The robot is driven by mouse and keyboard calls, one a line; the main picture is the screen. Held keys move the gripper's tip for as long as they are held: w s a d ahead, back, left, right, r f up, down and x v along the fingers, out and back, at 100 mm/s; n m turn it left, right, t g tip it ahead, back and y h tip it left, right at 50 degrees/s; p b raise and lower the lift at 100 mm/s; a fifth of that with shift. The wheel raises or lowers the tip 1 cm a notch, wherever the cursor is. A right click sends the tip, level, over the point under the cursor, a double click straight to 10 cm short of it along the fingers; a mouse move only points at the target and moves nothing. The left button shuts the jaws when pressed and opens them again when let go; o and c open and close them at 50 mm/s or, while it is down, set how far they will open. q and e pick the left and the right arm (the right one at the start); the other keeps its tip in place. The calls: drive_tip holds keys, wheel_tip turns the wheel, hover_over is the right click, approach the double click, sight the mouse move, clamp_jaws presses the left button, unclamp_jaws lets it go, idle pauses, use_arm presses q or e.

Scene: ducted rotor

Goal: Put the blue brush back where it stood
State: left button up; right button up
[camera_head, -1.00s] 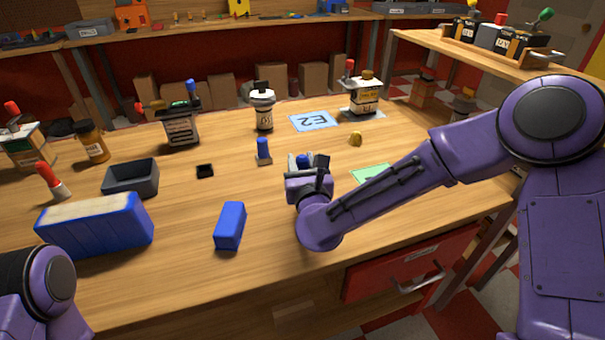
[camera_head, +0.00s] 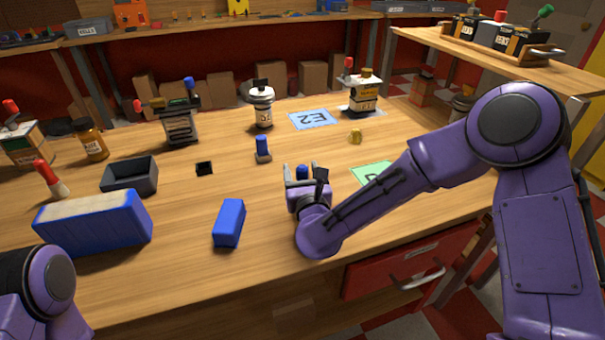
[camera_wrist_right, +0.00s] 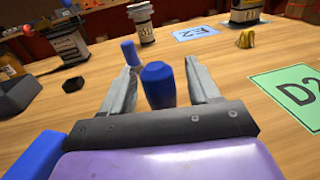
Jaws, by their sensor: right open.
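A blue-topped upright piece, apparently the blue brush (camera_head: 302,172), stands between the fingers of my right gripper (camera_head: 301,170). In the right wrist view the blue top (camera_wrist_right: 158,85) is centred between the two spread fingers (camera_wrist_right: 158,80), with a gap on each side. Its lower part is hidden by the gripper. A second upright blue handle on a grey foot (camera_head: 263,149) stands farther back and left; it also shows in the right wrist view (camera_wrist_right: 130,52), beyond the left finger. I cannot tell for certain which is the brush. My left gripper is out of view.
A blue block (camera_head: 229,223) lies left of my right gripper. A green card (camera_head: 372,173) lies to its right, with a yellow piece (camera_head: 355,137) behind.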

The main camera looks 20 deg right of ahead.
drive_tip(key=shift+r+p, duration=0.4)
drive_tip(key=s+a+b, duration=0.1)
drive_tip(key=s+b, duration=0.1)
drive_tip(key=s, duration=1)
drive_tip(key=shift+a+f+b, duration=0.2)
drive_tip(key=shift+b, duration=0.1)
